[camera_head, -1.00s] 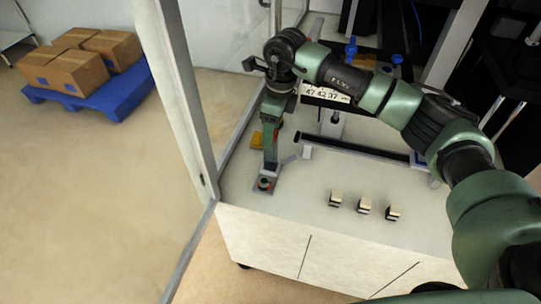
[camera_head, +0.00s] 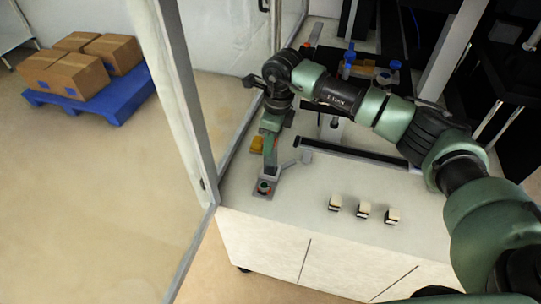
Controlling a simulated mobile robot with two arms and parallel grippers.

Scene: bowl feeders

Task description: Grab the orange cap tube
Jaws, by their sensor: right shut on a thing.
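My right arm comes in from the right and reaches over the white bench. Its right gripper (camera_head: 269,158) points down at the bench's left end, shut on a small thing. The fingertips are small and partly hidden, so the held tube is hard to make out; an orange-red bit shows there. Just below the gripper, a small grey plate with a dark green and red part (camera_head: 264,187) sits near the bench's front left edge. I cannot tell whether the gripper touches it. My left gripper is not in view.
Several small cream-and-black blocks (camera_head: 363,210) stand along the front. A yellow-orange block (camera_head: 257,143) lies left of the gripper. Blue-topped items (camera_head: 348,61) stand at the back behind my arm. A glass panel frame (camera_head: 187,100) rises at the left. Boxes (camera_head: 72,73) lie on a blue pallet (camera_head: 110,103).

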